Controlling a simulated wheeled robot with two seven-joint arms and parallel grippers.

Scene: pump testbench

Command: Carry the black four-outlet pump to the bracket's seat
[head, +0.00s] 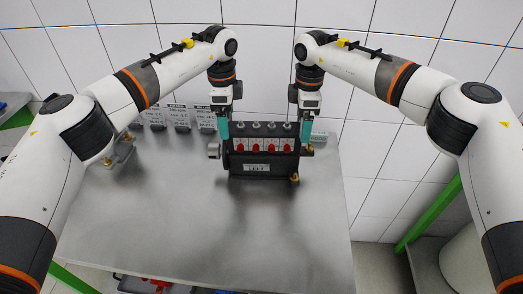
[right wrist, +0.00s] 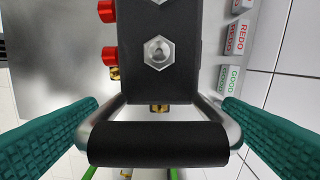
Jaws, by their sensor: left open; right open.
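The black pump (head: 264,163) stands upright on the metal table, with a row of red caps on its front and hex fittings on top. Its right end shows from above in the right wrist view (right wrist: 158,80), with a black bar handle (right wrist: 158,143). My right gripper (head: 306,130) is open at the pump's right end, its teal fingers on either side of the handle and apart from it. My left gripper (head: 223,128) is at the left end, open; its hold around the handle there is unclear. A metal bracket (head: 120,152) with a brass knob stands at the table's left.
Several grey labelled boxes (head: 179,117) stand along the back, left of the pump; GOOD and REDO labels (right wrist: 235,38) show in the right wrist view. Brass knobs (head: 295,178) sit by the pump's right end. The table's front (head: 215,230) is clear. A tiled wall is behind.

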